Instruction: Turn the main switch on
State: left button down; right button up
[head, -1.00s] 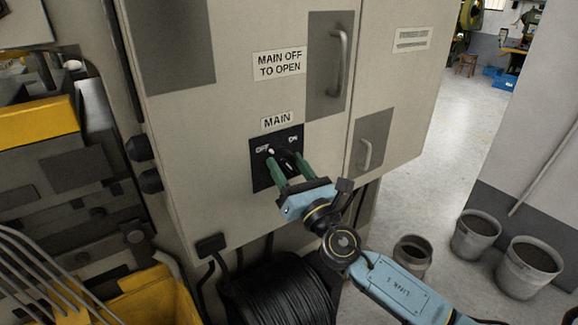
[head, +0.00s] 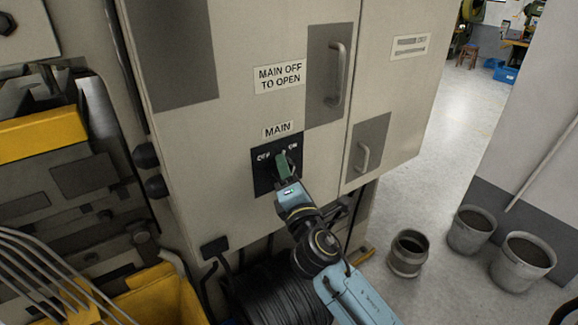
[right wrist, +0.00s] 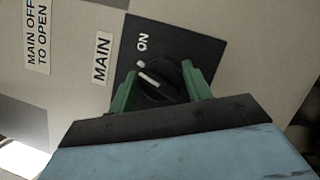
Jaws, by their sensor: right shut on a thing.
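The main switch is a black knob (right wrist: 165,82) with a white pointer line, on a dark plate (head: 259,179) under the MAIN label. OFF is marked at the plate's upper left and ON at its upper right. My right gripper (head: 282,166) has its green fingers around the knob, one on each side, and is shut on it. In the right wrist view the fingers (right wrist: 160,92) flank the knob. The pointer's end lies close to the white tick by ON; exact alignment is hard to tell. My left gripper is not in view.
The grey cabinet (head: 235,130) has door handles (head: 337,75) above and right of the switch. A black cable coil (head: 262,295) lies below. Several buckets (head: 523,263) stand on the floor at right. A yellow bin (head: 155,295) is at lower left.

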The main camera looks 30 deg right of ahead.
jog(key=m+p, duration=0.1)
jog(key=m, duration=0.1)
jog(key=m+g+p, duration=0.1)
jog(key=m+p, duration=0.1)
jog(key=shift+r+g, duration=0.2)
jog(key=shift+g, duration=0.1)
jog(key=shift+m+g+p, duration=0.3)
jog(key=shift+m+p, duration=0.5)
jog(key=shift+f, duration=0.1)
jog(key=o, duration=1)
jog(key=shift+w, duration=0.1)
jog(key=shift+c, duration=0.2)
jog(key=shift+f, duration=0.1)
jog(key=b+v, duration=0.2)
jog(key=v, duration=1.1)
jog(key=shift+s+a+b, duration=0.15)
jog(key=shift+s+b, duration=0.1)
jog(key=shift+b, duration=0.1)
